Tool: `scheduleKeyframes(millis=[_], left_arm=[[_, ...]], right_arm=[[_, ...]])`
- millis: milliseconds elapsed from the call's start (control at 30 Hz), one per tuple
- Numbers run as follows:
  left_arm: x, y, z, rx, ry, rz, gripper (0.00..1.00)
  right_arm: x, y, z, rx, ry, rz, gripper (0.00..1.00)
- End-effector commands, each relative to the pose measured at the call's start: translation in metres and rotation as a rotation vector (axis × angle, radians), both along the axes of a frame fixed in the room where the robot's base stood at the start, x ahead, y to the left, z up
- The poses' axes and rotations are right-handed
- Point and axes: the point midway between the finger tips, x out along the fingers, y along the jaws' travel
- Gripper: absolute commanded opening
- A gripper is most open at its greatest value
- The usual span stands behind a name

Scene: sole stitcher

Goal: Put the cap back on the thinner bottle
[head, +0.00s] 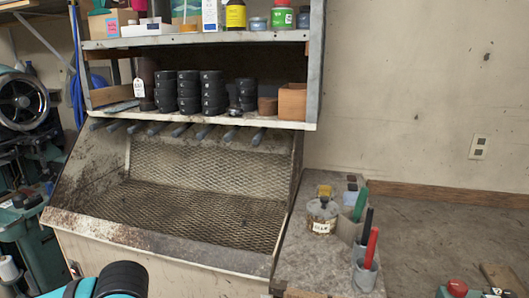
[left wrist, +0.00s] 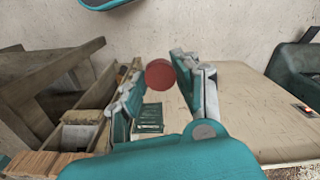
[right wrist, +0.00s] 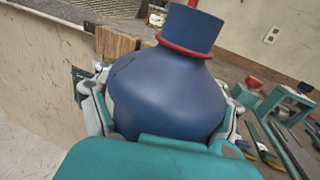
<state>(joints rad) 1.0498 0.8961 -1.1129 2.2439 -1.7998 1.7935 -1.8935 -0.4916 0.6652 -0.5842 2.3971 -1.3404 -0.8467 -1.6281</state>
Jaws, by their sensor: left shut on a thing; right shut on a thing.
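My left gripper (left wrist: 157,80) has a round red cap (left wrist: 160,73) between its fingertips and is shut on it. My right gripper (right wrist: 165,112) is shut around the wide body of a blue bottle (right wrist: 170,90), one finger on each side. The bottle's blue neck (right wrist: 190,30) rises above a red ring (right wrist: 184,48) and leans slightly right in the right wrist view. The cap and bottle are not together in any one view. Neither gripper shows in the head view.
A mesh-lined metal bin (head: 200,200) stands under a shelf (head: 200,116) with black stacked containers. A narrow ledge (head: 310,262) holds a glass jar (head: 322,216) and pens in cups. A workbench (head: 450,235) lies at right. Wooden compartments (left wrist: 60,90) stand left in the left wrist view.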

Motion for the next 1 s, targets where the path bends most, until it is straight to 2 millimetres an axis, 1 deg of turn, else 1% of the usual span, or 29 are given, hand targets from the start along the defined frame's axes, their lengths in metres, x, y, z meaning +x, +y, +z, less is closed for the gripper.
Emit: scheduleKeyframes(millis=[467,567,667,733,900,1000], left_arm=[[0.0,0.0,0.001,0.0,0.0,0.0,0.21],[0.0,0.0,0.001,0.0,0.0,0.0,0.21],[0.0,0.0,0.001,0.0,0.0,0.0,0.21],[0.0,0.0,0.001,0.0,0.0,0.0,0.21],[0.0,0.0,0.001,0.0,0.0,0.0,0.21],[0.0,0.0,0.001,0.0,0.0,0.0,0.21]], right_arm=[[0.0,0.0,0.001,0.0,-0.001,0.001,0.01],[0.002,0.004,0.002,0.0,-0.002,0.022,0.01],[0.008,0.016,0.003,-0.001,-0.004,0.078,0.01],[0.014,0.029,0.005,-0.002,-0.006,0.144,0.01],[0.032,0.069,0.008,-0.005,-0.009,0.346,0.01],[0.04,0.089,0.009,-0.005,-0.008,0.446,0.01]])
